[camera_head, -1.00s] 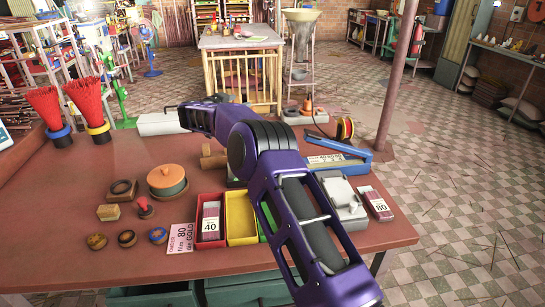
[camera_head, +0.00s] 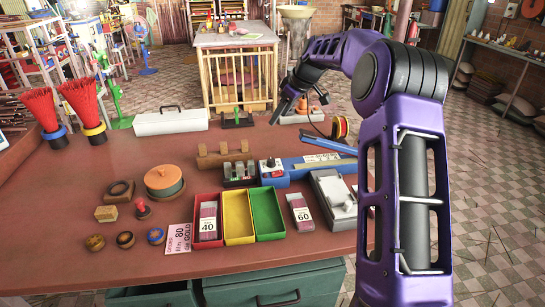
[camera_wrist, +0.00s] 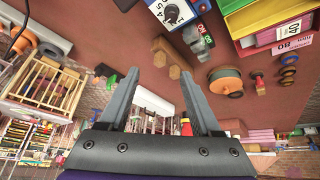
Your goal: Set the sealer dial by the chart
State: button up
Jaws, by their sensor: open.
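The blue sealer (camera_head: 300,169) lies at the table's back right, with a long blue lever. Its dial (camera_head: 269,163) is a dark knob on a white face at its left end; the dial also shows in the wrist view (camera_wrist: 172,14) with numbers around it, but its setting is too small to tell. A white panel (camera_head: 322,157) with small print lies by the sealer; I cannot tell if it is the chart. A pink-white order card (camera_head: 179,238) reads 80 and GOLD. My gripper (camera_wrist: 156,78) is open and empty, above the table's back edge, beyond the sealer.
Red, yellow and green trays (camera_head: 267,213) stand at the front, with a 40 packet (camera_head: 208,220) in the red one. A 60 packet (camera_head: 301,213) lies beside them. Labelled blocks (camera_head: 240,174) stand left of the dial. A grey scale-like device (camera_head: 333,195) sits right. My arm hides the right edge.

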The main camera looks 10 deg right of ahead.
jog(key=s+d+g, duration=0.1)
jog(key=s+d, duration=0.1)
jog(key=s, duration=0.1)
send_near(271, 159)
jog(key=x, duration=0.9)
jog(key=shift+d+g+h, duration=0.1)
jog(key=shift+g+h, duration=0.2)
grip_shut()
